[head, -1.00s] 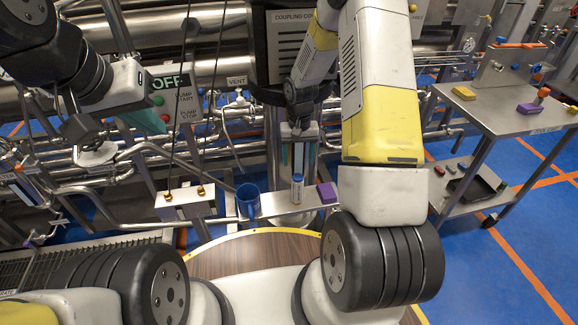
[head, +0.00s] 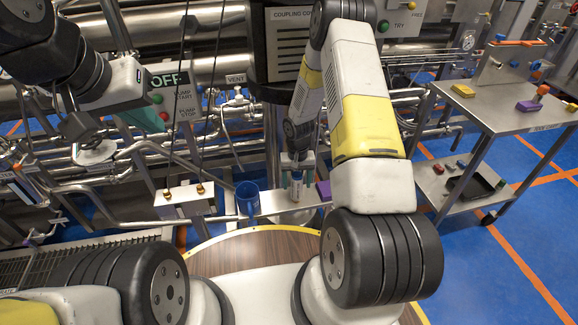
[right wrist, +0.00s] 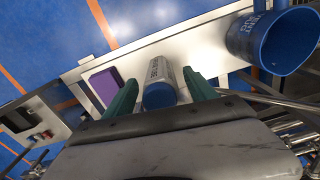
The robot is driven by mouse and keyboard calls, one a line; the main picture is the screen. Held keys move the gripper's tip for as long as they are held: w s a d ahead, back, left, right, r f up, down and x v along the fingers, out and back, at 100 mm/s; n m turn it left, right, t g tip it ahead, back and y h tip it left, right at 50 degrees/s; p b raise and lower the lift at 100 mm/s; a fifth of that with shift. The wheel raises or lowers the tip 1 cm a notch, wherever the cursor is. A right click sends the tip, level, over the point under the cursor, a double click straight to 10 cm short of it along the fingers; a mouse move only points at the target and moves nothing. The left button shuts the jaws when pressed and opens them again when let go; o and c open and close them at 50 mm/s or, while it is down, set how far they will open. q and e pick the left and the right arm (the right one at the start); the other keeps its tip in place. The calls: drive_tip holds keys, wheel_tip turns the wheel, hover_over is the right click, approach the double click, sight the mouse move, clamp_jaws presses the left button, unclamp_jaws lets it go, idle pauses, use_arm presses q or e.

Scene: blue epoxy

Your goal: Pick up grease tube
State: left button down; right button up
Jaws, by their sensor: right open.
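The grease tube (head: 296,186) stands upright on a narrow metal shelf (head: 272,203). In the right wrist view the pale tube (right wrist: 160,84) with its blue end lies between the two green fingers. My right gripper (head: 297,168) is open around the upper part of the tube, with a gap visible on at least one side. My left gripper (head: 112,124) hangs at the upper left, far from the tube; its jaws are not clear.
A blue mug (head: 248,198) stands left of the tube; it also shows in the right wrist view (right wrist: 272,42). A purple block (head: 324,191) sits just right of the tube. A metal cart (head: 500,105) stands at the right. Pipes run behind.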

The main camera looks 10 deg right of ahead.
drive_tip(key=c, duration=1.4)
